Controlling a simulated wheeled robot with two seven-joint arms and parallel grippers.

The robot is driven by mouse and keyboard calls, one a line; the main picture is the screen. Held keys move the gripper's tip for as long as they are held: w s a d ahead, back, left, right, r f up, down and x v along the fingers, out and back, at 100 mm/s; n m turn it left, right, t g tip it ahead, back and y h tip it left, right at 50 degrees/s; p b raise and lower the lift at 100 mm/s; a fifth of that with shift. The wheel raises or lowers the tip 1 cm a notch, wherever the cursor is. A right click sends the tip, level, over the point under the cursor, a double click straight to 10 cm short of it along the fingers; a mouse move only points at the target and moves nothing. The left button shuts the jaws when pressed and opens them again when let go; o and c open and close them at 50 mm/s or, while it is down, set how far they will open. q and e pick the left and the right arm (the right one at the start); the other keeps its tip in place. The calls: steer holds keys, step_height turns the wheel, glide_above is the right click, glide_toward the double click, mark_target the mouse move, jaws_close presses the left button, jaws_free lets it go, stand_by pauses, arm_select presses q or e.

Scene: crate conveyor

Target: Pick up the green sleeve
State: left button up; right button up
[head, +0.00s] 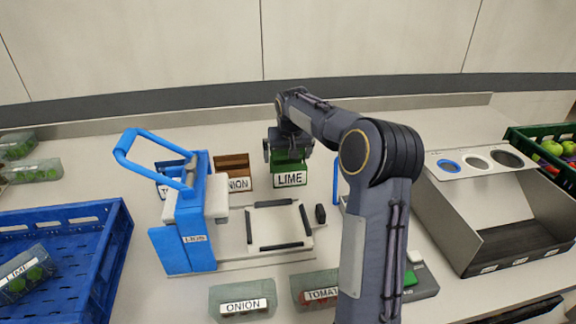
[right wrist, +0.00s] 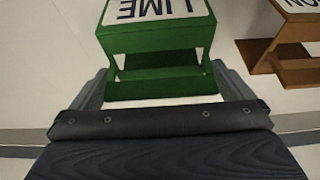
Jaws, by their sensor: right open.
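The green sleeve (head: 289,167) stands on the table at the back middle, with a white LIME label on its front. It fills the upper middle of the right wrist view (right wrist: 155,62), open-sided, its label upside down there. My right gripper (head: 286,148) is over the back of the sleeve, open. In the right wrist view its fingers (right wrist: 160,88) lie to either side of the sleeve's near end, with the sleeve between them. I cannot tell whether they touch it. My left gripper is not in view.
A brown ONION sleeve (head: 233,168) stands close to the left, with a blue one (head: 170,172) beyond. A blue-handled device (head: 185,245) stands in front. Clear packs (head: 242,299) lie nearer. A blue crate (head: 115,240) is left, a steel bin (head: 455,225) right.

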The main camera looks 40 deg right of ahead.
steer(key=c, duration=0.7)
